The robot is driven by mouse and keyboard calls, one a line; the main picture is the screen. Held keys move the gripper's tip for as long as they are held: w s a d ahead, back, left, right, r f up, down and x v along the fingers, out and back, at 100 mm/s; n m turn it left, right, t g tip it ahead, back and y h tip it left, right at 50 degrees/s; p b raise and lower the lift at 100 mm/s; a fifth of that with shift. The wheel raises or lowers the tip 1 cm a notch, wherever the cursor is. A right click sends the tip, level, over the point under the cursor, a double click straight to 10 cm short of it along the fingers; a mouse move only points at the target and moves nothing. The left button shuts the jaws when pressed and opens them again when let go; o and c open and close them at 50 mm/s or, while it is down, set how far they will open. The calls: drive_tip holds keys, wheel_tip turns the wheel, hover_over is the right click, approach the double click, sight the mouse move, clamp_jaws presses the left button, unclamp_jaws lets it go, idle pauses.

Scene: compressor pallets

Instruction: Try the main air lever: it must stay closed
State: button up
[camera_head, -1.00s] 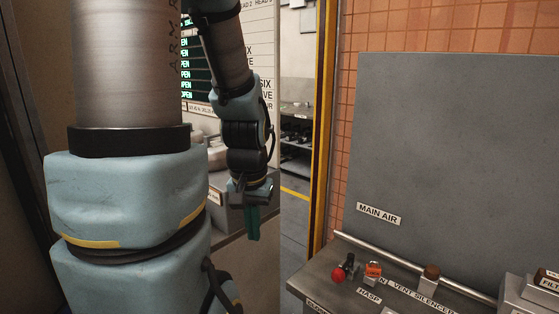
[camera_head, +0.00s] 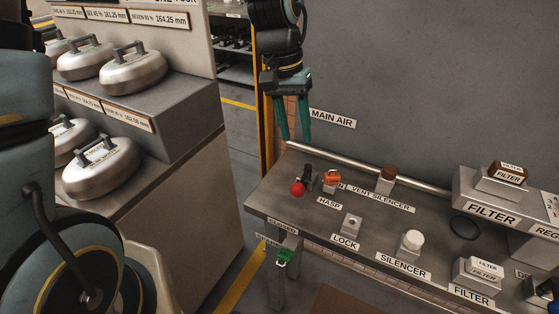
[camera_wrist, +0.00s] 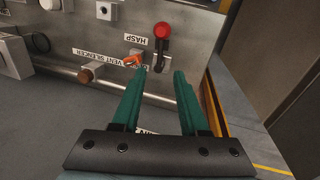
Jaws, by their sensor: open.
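The main air lever has a red ball knob (camera_head: 298,188) on a dark stem, at the left end of the grey bench below the MAIN AIR label (camera_head: 332,118). In the wrist view the red knob (camera_wrist: 162,31) lies ahead of the fingers. An orange hasp piece (camera_head: 331,180) sits right of the lever; it also shows in the wrist view (camera_wrist: 133,60). My gripper (camera_head: 293,138) hangs above and behind the lever with teal fingers apart. In the wrist view my gripper (camera_wrist: 160,73) is empty, its fingertips short of the lever. Where the stem meets the bench is unclear.
A metal pipe (camera_head: 370,168) runs along the bench's back, before a grey panel (camera_head: 430,90). A brown vent silencer (camera_head: 387,174), lock block (camera_head: 351,223) and white silencer (camera_head: 412,240) stand right. Metal weights (camera_head: 134,68) stand left.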

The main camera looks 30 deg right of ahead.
sight(303, 177)
drive_tip(key=f, duration=0.3)
drive_tip(key=s+d+f+p, duration=0.1)
drive_tip(key=f, duration=0.6)
drive_tip(key=shift+s+d+f+p, duration=0.15)
drive_tip(key=shift+s+f+p, duration=0.05)
drive_tip(key=shift+s+p, duration=0.1)
clamp_jaws()
idle(1.0)
